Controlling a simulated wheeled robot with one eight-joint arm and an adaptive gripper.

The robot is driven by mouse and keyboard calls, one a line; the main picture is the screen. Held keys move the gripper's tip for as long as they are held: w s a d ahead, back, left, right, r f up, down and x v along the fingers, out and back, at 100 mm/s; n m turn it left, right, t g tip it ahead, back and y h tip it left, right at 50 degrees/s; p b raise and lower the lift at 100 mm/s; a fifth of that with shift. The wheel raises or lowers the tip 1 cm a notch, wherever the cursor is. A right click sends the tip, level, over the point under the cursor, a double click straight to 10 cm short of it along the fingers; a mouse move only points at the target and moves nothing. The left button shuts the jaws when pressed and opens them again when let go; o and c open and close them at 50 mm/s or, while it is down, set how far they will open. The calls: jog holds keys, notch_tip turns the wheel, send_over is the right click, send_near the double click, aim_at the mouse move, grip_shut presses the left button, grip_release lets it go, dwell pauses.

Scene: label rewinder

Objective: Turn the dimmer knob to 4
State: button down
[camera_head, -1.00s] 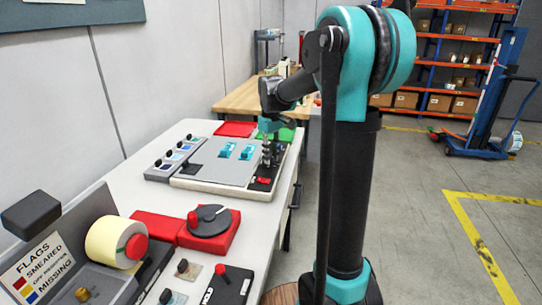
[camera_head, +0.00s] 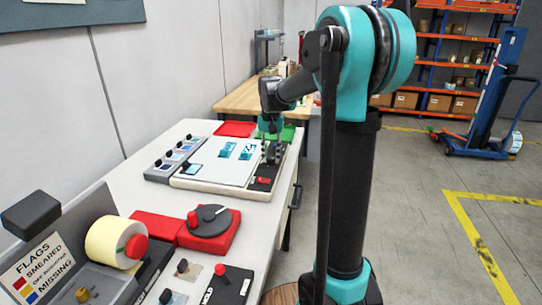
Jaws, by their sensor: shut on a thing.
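The light panel (camera_head: 212,172) lies on the white table, its surface lit bright white with two teal labels (camera_head: 237,150) on it. A dark control strip with a red switch (camera_head: 263,180) runs along its right side. My gripper (camera_head: 273,158) points down over the far part of this strip and is shut on the dimmer knob. The fingers hide the knob, and its number and pointer cannot be read.
A row of small dark knobs with blue displays (camera_head: 172,156) stands left of the panel. Red (camera_head: 235,129) and green (camera_head: 288,134) trays lie behind. A red-based dial (camera_head: 210,222), a label roll (camera_head: 107,240) and a flags sign (camera_head: 45,268) are nearer.

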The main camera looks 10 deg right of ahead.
aim_at(271, 158)
jog(key=m, duration=0.4)
jog(key=shift+m, duration=2.1)
jog(key=c, duration=1.3)
grip_release()
jog(key=shift+o, duration=0.2)
notch_tip(271, 158, up, 12)
